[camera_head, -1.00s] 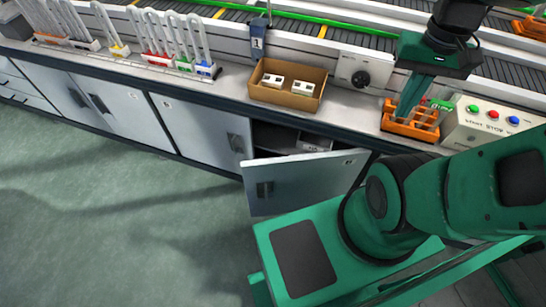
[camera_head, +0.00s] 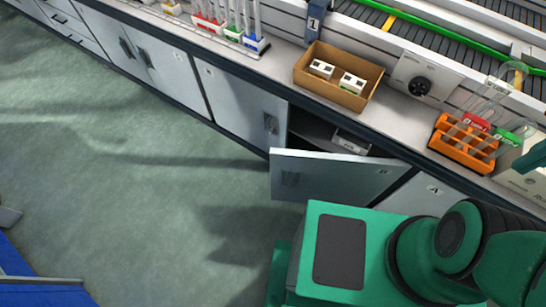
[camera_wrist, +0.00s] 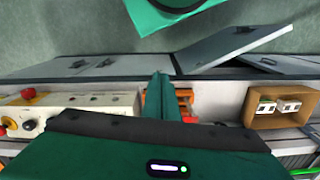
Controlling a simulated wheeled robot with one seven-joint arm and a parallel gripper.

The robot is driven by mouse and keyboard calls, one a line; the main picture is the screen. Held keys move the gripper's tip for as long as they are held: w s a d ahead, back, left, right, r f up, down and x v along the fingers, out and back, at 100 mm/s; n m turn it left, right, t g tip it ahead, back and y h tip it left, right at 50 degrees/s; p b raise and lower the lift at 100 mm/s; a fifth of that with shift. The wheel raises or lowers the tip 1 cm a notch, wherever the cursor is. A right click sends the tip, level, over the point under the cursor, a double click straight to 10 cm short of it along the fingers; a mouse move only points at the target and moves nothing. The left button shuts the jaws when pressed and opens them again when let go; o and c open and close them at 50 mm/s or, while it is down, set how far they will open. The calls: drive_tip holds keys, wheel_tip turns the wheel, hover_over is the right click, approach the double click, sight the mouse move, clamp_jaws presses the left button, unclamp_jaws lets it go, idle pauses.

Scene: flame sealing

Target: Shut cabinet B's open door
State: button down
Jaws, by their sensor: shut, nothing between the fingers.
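Cabinet B's door (camera_head: 335,178) stands open, swung out from the cabinet front, with its label at the upper right and a dark handle near its left end. Behind it the dark cabinet opening (camera_head: 313,128) shows, with a pale box (camera_head: 351,141) partly inside view. The door also shows as a tilted grey panel in the wrist view (camera_wrist: 225,48). My gripper (camera_wrist: 160,78) is shut and empty, its green fingers over the counter edge near the orange rack, apart from the door. In the head view, only a green piece of it shows at the right edge.
On the counter stand a cardboard box (camera_head: 333,88) with white items, an orange rack (camera_head: 463,152) with tubes, and a dial panel (camera_head: 424,80). Door A (camera_head: 415,203) is beside the open door. My green base is close to the open door. Floor (camera_head: 140,170) to the left is clear.

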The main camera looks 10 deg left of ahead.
drive_tip(key=w+a+f+m+h, duration=0.3)
drive_tip(key=w+a, duration=0.6)
drive_tip(key=w, duration=0.3)
drive_tip(key=w+a+f+m+t+h, duration=0.1)
drive_tip(key=w+a+f, duration=0.15)
drive_tip(key=a, duration=0.65)
drive_tip(key=w+a+f+m+h, duration=0.1)
drive_tip(key=a+f+m, duration=0.15)
drive_tip(key=a, duration=0.55)
drive_tip(key=s+a+f+m+t, duration=0.1)
drive_tip(key=s+a+f, duration=0.25)
drive_tip(key=a, duration=0.35)
drive_tip(key=s+a+f+t, duration=0.2)
drive_tip(key=a+f, duration=0.2)
drive_tip(key=a, duration=0.4)
drive_tip(key=s+a+f+m+t, duration=0.2)
drive_tip(key=s+a+f, duration=0.6)
drive_tip(key=s+a, duration=0.3)
approach(279, 160)
wheel_tip(279, 160, down, 3)
drive_tip(key=s+d, duration=0.2)
drive_tip(key=d, duration=0.1)
drive_tip(key=shift+y, duration=0.4)
drive_tip(key=shift+w+a+f, duration=0.1)
drive_tip(key=shift+w+a, duration=0.1)
drive_tip(key=shift+w, duration=0.8)
drive_tip(key=shift+w+a+f, duration=0.1)
drive_tip(key=shift+w+a, duration=0.1)
drive_tip(key=shift+w, duration=0.8)
